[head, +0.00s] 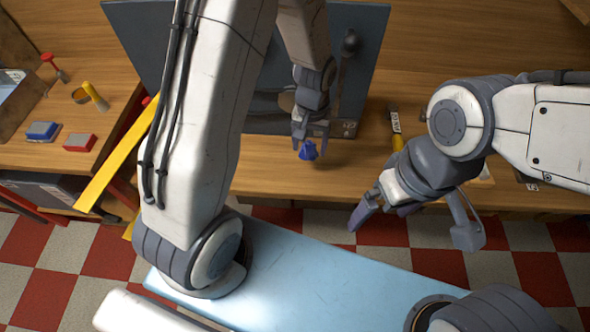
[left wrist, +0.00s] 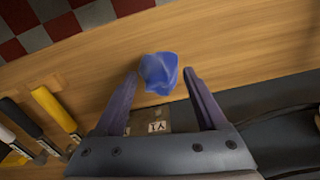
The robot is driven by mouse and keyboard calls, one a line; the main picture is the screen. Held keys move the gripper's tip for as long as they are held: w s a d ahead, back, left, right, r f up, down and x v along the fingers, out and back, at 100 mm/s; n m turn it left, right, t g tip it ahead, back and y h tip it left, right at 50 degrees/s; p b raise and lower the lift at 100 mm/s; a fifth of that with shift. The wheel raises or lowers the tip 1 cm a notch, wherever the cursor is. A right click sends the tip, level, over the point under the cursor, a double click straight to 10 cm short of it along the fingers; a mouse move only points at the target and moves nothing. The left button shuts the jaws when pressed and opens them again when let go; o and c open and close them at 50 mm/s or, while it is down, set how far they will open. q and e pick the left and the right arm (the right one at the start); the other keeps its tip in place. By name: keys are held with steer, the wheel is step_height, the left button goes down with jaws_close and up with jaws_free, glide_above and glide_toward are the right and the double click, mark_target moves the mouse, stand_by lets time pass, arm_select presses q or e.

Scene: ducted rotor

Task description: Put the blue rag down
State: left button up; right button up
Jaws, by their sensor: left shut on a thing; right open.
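The blue rag (head: 308,151) is a small crumpled bundle in the jaws of my left gripper (head: 310,139), over the front part of the wooden table (head: 270,178). In the left wrist view the rag (left wrist: 159,73) sits between the fingertips of my left gripper (left wrist: 160,84), with bare wood around it. I cannot tell whether the rag touches the table. My right gripper (head: 380,211) is open and empty, in front of the table's front edge.
A dark grey panel (head: 365,50) lies behind the rag. A yellow-handled tool (head: 396,122) lies to its right; several handled tools show in the left wrist view (left wrist: 52,108). A side bench at left holds a blue box (head: 42,131) and a red box (head: 79,142).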

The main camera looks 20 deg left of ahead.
arm_select(q)
steer(key=d+n+b, duration=0.2)
steer(key=d+b, duration=0.2)
steer(key=d, duration=0.2)
steer(key=p, duration=0.1)
glide_above(292, 171)
step_height(292, 171, down, 5)
steer(key=shift+f, duration=0.1)
step_height(292, 171, down, 4)
arm_select(e)
step_height(292, 171, down, 4)
steer(key=shift+a+f, duration=0.1)
steer(key=shift+f, duration=0.15)
arm_select(q)
steer(key=shift+f, duration=0.2)
steer(key=o, duration=1.3)
arm_select(e)
steer(key=shift+f, duration=0.1)
